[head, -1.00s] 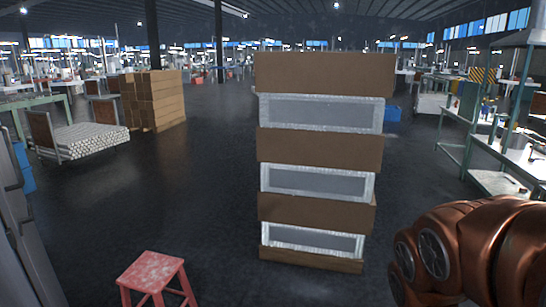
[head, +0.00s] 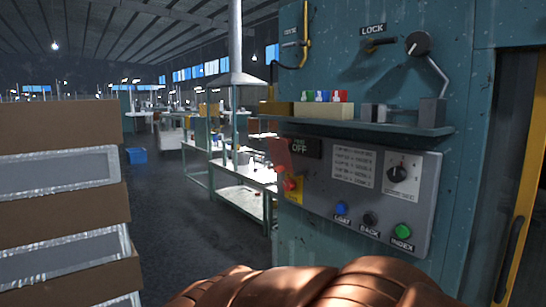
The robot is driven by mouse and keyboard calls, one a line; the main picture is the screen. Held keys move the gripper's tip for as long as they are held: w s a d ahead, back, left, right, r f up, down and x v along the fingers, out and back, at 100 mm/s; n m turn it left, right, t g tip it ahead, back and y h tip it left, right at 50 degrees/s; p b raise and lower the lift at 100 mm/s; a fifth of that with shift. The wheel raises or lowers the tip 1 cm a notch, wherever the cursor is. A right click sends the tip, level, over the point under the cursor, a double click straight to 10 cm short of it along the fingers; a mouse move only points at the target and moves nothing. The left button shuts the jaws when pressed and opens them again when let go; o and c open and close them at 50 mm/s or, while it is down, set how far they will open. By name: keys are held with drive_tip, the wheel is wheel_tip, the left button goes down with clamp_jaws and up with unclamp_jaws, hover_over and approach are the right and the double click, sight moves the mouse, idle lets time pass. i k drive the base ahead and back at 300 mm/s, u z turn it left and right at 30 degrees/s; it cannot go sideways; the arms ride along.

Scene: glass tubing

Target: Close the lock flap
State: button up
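A dark label reading LOCK (head: 373,29) is on the teal machine (head: 485,110) on the right. Below the label a small dark fitting with a shadow (head: 385,62) sticks out from the panel; I cannot tell for sure whether it is the lock flap or whether it is open. A round dark knob with a bent metal rod (head: 418,43) is just right of it. My copper arm spans the bottom edge, below the machine's control panel. My gripper is not in view.
A shelf (head: 440,130) with small blocks and coloured pieces juts out under the label. Below it is a grey control panel (head: 330,200) with blue, black and green buttons. Stacked cartons (head: 60,118) stand at left. Dark floor (head: 170,240) is clear between them and a workbench (head: 240,178).

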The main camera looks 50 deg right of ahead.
sight(281, 156)
drive_tip(key=z, duration=0.95)
drive_tip(key=i, duration=4.25)
drive_tip(key=z, duration=5.15)
drive_tip(key=i, duration=0.5)
drive_tip(key=u, duration=0.15)
